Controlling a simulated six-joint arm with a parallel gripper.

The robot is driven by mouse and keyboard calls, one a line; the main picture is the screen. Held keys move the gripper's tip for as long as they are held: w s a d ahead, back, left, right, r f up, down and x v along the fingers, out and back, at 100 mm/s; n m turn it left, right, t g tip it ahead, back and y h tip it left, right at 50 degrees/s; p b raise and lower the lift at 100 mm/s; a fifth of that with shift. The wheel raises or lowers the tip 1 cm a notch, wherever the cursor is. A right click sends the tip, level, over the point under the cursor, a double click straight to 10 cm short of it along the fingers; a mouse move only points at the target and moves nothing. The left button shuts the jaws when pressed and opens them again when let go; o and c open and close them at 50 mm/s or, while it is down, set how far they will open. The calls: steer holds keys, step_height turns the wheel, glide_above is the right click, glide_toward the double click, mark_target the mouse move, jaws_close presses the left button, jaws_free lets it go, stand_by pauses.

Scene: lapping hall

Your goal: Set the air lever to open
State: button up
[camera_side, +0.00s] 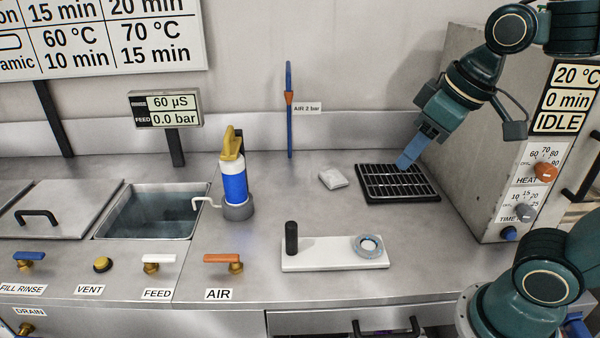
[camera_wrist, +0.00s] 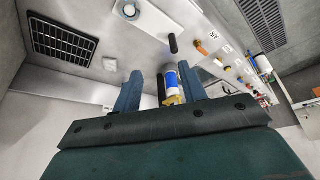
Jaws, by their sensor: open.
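The air lever (camera_side: 223,258) has an orange handle on a brass valve body, at the front of the bench behind the AIR label (camera_side: 217,294). Its handle lies level and points left, along the bench's front edge. It also shows small and orange in the wrist view (camera_wrist: 201,48). My gripper (camera_side: 405,165) hangs over the back right of the bench, above the black grate and far from the lever. In the wrist view its two blue fingers (camera_wrist: 160,70) are apart, with nothing held between them.
A blue and white cartridge (camera_side: 235,180) with a yellow top stands behind the lever. A white plate (camera_side: 300,262) with a black post and a ring lies right of it. The black grate (camera_side: 375,196), white block (camera_side: 333,179) and sink (camera_side: 152,212) are farther back. White FEED lever (camera_side: 158,258) is left.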

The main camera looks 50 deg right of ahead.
steer(key=w+a+r+n+g, duration=0.1)
steer(key=w+a+r+n, duration=0.15)
steer(key=w, duration=0.65)
steer(key=n+g, duration=0.4)
steer(key=n, duration=0.1)
glide_above(215, 256)
step_height(215, 256, down, 20)
steer(key=shift+w+r, duration=0.1)
steer(key=shift+r, duration=0.05)
steer(key=shift+f, duration=6.85)
steer(key=shift+c, duration=0.2)
jaws_close()
